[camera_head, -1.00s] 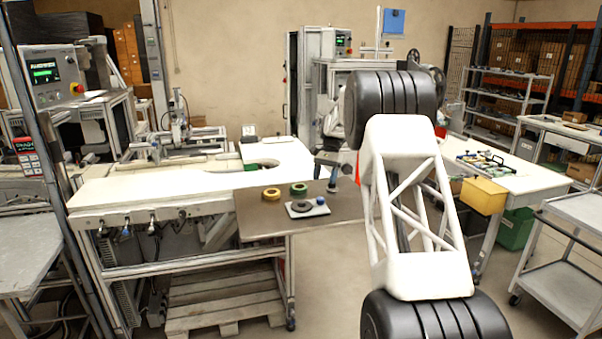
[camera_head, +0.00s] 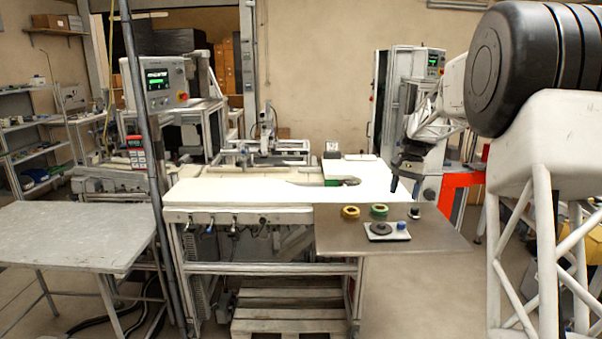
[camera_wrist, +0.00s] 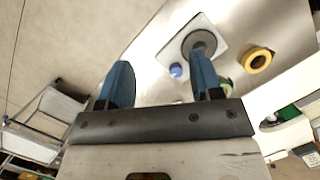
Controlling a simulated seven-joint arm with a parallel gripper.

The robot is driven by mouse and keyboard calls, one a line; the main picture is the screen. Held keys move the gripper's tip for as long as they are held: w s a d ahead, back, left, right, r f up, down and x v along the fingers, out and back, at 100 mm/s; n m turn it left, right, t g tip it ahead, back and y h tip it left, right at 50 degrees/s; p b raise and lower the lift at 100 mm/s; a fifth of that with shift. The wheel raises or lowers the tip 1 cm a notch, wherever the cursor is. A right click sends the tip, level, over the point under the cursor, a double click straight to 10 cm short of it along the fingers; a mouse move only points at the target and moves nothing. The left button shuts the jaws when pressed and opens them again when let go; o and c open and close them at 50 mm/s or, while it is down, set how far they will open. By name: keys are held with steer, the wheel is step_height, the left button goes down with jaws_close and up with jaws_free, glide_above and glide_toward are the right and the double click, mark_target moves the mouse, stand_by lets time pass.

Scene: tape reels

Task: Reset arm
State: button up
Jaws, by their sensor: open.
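My gripper (camera_wrist: 160,62) is open and empty, with its two blue fingers spread apart. In the head view my gripper (camera_head: 404,180) hangs over the far right part of the brown tabletop. On that tabletop (camera_head: 335,240) lie a yellow reel (camera_head: 350,212) and a green reel (camera_head: 379,210). In front of them a white plate (camera_head: 374,238) carries a dark reel (camera_head: 380,229) and a blue knob (camera_head: 401,225). The wrist view shows the dark reel (camera_wrist: 200,42), the blue knob (camera_wrist: 176,70) and the yellow reel (camera_wrist: 257,59); the right finger partly hides the green reel (camera_wrist: 226,86).
A white workbench (camera_head: 240,192) adjoins the brown tabletop behind and to the left. A grey table (camera_head: 75,235) and an upright pole (camera_head: 145,120) stand at left. A wooden pallet (camera_head: 290,315) lies under the bench. Machine cabinets (camera_head: 410,75) stand behind.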

steer(key=s+a+r+n+t, duration=0.1)
steer(key=s+a+r, duration=0.15)
steer(key=s, duration=0.65)
steer(key=s+a+r+n+h, duration=0.15)
steer(key=s+a, duration=0.25)
steer(key=s, duration=0.5)
steer(key=s+a+r+n+t, duration=0.1)
steer(key=s+a+r, duration=0.2)
steer(key=s, duration=0.6)
steer(key=s+a+f+n+t, duration=0.1)
steer(key=s+f, duration=0.2)
steer(key=s, duration=0.6)
steer(key=s+a+f+n, duration=0.1)
steer(key=s+f, duration=0.2)
steer(key=s, duration=0.6)
steer(key=s+a+f+n+t, duration=0.1)
steer(key=s+a+f, duration=0.1)
steer(key=s, duration=0.8)
steer(key=shift+f+t+h, duration=0.3)
steer(key=shift+f+h, duration=0.15)
steer(key=shift+f, duration=0.15)
